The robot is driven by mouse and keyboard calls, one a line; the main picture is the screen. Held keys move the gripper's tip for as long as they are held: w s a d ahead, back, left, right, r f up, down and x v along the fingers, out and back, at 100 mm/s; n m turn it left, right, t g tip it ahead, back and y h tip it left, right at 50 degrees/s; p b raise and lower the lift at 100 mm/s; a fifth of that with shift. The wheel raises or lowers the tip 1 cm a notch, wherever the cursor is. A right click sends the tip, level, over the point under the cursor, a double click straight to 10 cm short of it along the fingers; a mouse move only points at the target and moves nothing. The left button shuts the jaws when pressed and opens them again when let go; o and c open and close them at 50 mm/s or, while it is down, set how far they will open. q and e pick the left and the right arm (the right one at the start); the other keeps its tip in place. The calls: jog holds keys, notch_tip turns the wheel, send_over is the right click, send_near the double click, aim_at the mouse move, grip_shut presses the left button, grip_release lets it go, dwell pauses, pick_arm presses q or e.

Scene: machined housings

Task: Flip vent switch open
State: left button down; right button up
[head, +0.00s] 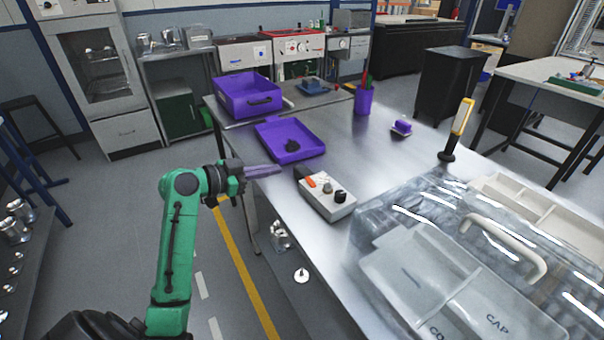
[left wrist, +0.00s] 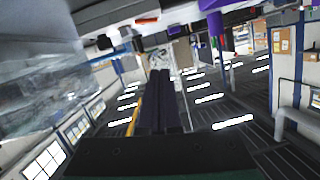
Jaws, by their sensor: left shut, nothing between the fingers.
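A white control box (head: 327,203) lies on the metal table near its left edge. It has an orange switch (head: 311,181), a grey knob (head: 327,187) and a black knob (head: 340,196) on top. Which one is the vent switch, and any labels, are too small to read. My left gripper (head: 277,169) is shut and empty, to the left of the box near the table edge, apart from it. In the left wrist view its closed fingers (left wrist: 160,74) point away with nothing between them. An orange part (left wrist: 147,20) shows at the top there. My right gripper is out of view.
A purple tray (head: 262,130) holding a dark piece lies behind the gripper, with a purple bin (head: 222,100) beyond. A large clear-lidded case (head: 372,235) fills the table's right front. A lamp (head: 461,125) stands behind it. The table's middle (head: 375,150) is bare.

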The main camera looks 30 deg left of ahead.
pick_arm(q)
jog(key=p, duration=0.3)
send_over(310, 182)
jog(key=s+a, duration=0.2)
jog(key=f, duration=0.4)
jog(key=w+f, duration=0.1)
jog(key=shift+a+f+p, duration=0.25)
jog(key=shift+f+p, duration=0.05)
jog(key=shift+f, duration=0.05)
jog(key=shift+a+f, duration=0.1)
jog(key=shift+f, duration=0.25)
jog(key=shift+f, duration=0.1)
